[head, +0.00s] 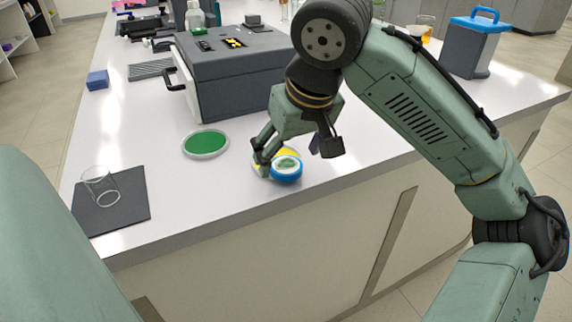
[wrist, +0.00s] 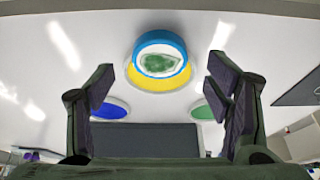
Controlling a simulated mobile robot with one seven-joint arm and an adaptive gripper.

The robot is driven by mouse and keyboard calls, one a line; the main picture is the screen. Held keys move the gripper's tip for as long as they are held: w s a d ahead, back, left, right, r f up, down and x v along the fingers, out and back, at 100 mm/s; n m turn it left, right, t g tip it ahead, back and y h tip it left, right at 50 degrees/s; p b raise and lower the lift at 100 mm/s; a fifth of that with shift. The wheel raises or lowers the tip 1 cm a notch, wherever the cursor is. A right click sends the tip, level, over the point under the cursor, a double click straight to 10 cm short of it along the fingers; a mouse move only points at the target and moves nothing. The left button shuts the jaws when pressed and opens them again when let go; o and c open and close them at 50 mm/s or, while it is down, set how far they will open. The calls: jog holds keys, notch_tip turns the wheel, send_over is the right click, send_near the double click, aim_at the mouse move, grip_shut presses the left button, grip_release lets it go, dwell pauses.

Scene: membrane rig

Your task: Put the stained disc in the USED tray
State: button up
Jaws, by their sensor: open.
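A pale disc with a green stain (wrist: 159,63) lies inside a blue ring-shaped holder (head: 287,177) near the bench's front edge. The holder overlaps a yellow round dish with a white rim (wrist: 159,84); I cannot tell if it stands on it or beside it. My gripper (head: 295,152) is open above and behind the holder. In the wrist view its two fingers stand wide apart, with nothing between them. A green dish (head: 205,143) lies to the left in the head view. A blue dish (wrist: 110,108) shows in the wrist view. No USED label is readable.
A grey box-shaped device (head: 240,75) with a handle stands behind the dishes. A dark mat (head: 125,205) with a clear glass (head: 97,180) lies at the front left. A small blue block (head: 97,80) and a blue-lidded container (head: 472,48) stand farther off. The front-left bench is mostly clear.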

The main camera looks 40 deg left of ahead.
aim_at(286, 168)
jog(key=shift+x, duration=1.2)
jog(key=shift+c, duration=0.4)
jog(key=c, duration=1.2)
jog(key=shift+o, duration=0.2)
